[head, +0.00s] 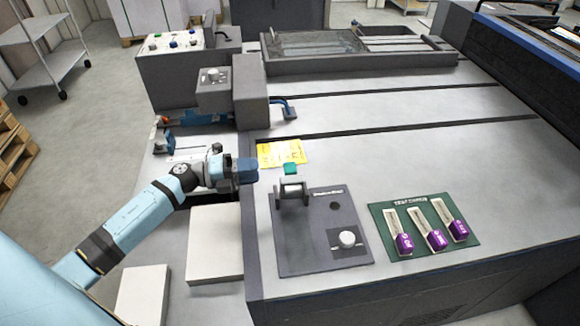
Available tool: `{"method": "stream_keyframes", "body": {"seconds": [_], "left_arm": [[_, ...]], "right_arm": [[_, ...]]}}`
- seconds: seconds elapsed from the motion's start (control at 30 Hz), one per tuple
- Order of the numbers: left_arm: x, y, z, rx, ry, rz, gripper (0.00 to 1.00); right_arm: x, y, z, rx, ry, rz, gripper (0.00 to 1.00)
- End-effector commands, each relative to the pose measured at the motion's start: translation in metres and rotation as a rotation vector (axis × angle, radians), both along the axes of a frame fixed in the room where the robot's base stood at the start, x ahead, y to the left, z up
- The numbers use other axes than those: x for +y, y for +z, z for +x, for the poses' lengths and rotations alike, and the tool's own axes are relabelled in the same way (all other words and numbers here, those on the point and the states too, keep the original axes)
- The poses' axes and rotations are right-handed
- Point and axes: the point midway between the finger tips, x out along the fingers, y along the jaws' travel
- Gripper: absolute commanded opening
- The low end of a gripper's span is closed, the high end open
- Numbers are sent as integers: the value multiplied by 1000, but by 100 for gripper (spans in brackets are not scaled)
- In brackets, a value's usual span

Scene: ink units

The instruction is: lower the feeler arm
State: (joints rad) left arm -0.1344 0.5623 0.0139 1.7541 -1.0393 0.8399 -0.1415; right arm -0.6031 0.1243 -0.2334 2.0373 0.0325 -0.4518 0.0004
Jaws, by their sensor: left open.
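A grey bracket (291,190) stands on a dark panel (300,255) on the machine's top. A small teal block (291,169) shows at its upper end; this looks like the feeler arm with its end raised, though its exact shape is too small to tell. My left gripper (250,170) reaches in from the left and points right, at the machine's left edge. It is open and appears empty, a little left of the teal block and apart from it. My right gripper is not in view.
A yellow label (282,153) lies behind the bracket. A grey box unit (249,90) rises behind my gripper. Pale stacks (215,243) stand below my arm.

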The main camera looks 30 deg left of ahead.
Motion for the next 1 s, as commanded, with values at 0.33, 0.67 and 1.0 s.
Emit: {"method": "stream_keyframes", "body": {"seconds": [0.33, 0.67, 1.0], "left_arm": [[-59, 2, 44, -1, 0, -4, 40], [-81, 0, 61, 0, 1, -3, 40], [-81, 0, 61, 1, 1, -2, 20]], "right_arm": [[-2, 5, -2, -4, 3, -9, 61], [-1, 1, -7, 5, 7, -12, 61], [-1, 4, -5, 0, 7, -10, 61]]}}
